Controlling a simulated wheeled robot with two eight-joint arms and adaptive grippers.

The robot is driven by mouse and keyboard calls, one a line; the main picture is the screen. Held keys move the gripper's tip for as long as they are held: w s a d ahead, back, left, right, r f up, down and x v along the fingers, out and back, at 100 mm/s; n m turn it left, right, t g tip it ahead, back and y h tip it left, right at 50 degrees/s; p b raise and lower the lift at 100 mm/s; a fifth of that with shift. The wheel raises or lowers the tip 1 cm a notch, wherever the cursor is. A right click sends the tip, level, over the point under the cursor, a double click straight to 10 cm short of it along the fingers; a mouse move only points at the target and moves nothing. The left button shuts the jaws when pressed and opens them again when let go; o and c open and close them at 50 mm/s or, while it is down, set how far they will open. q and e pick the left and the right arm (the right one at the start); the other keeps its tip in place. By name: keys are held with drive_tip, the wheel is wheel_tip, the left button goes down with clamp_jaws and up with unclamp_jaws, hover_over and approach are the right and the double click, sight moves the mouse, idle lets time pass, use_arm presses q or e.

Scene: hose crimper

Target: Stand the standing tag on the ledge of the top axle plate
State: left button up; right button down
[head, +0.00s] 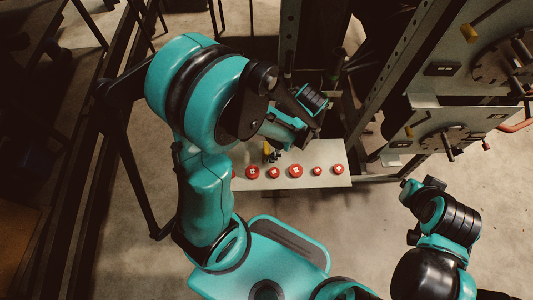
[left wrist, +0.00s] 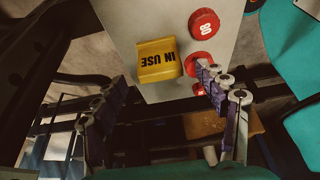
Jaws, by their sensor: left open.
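The standing tag is a yellow piece marked IN USE (left wrist: 157,58), on a pale shelf (left wrist: 140,18). In the head view, only a small yellow part of the tag (head: 266,147) shows beside my left wrist. My left gripper (left wrist: 162,78) is open, its two fingers apart on either side of the tag's near edge and not closed on it. In the head view the left arm hides most of this gripper. The top axle plate (head: 440,45) appears to be the upper upright panel at the right, with a pale ledge (head: 424,101) below it. My right gripper (head: 409,187) is low at the right, its fingers unclear.
Several red round knobs (head: 295,171) stand in a row on the pale shelf (head: 330,182); red ones (left wrist: 203,23) are close beside the tag. A metal upright (head: 385,85) stands between shelf and panel. The floor in front of the panels is clear.

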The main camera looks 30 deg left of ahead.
use_arm(q)
drive_tip(key=shift+s+a+f, duration=0.1)
drive_tip(key=shift+a+f, duration=0.15)
drive_tip(key=shift+f, duration=0.4)
drive_tip(key=c, duration=1.1)
drive_tip(key=shift+r, duration=0.1)
